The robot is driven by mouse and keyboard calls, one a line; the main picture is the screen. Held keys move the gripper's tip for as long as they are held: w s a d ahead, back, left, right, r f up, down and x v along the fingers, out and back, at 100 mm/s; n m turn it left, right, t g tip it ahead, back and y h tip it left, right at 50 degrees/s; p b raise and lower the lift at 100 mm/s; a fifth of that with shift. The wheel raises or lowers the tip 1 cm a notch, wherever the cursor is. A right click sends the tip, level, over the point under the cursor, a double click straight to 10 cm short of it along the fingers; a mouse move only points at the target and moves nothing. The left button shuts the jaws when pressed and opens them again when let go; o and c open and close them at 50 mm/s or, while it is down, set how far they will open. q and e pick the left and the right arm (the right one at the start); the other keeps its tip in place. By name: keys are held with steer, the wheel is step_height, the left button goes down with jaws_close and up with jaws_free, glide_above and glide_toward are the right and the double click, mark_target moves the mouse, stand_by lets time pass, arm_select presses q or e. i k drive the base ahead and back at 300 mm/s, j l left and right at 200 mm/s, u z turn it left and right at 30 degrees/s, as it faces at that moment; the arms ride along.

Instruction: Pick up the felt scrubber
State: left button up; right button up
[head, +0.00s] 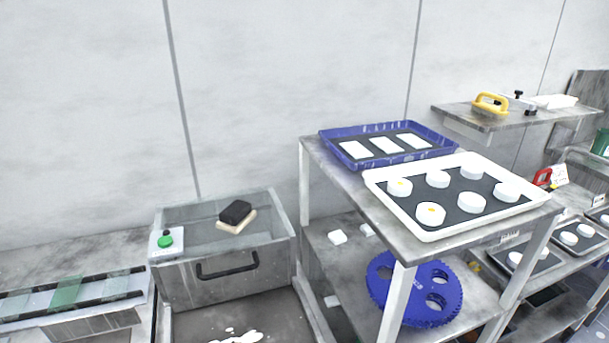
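A dark block (235,211) with a cream layer beneath it, which looks like the felt scrubber, rests tilted at the top of a grey metal bin (172,222) at centre left. I cannot tell exactly what supports it inside the bin. Neither of my grippers shows in the head view, and nothing touches the block.
A green button box (166,240) sits at the bin's left corner, and a black handle (228,265) is on its front. To the right, a metal rack (318,160) carries a blue tray (328,135), a white tray (425,236) with several white discs, and a blue wheel (383,290) below.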

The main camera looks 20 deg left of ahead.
mark_target(234, 217)
steer(key=k+j+u, duration=0.15)
steer(key=j+u, duration=0.2)
steer(key=k+j+u, duration=0.1)
steer(key=j+u, duration=0.25)
steer(key=j, duration=0.15)
steer(key=j+u, duration=0.35)
steer(key=k+j, duration=0.05)
steer(key=j, duration=0.05)
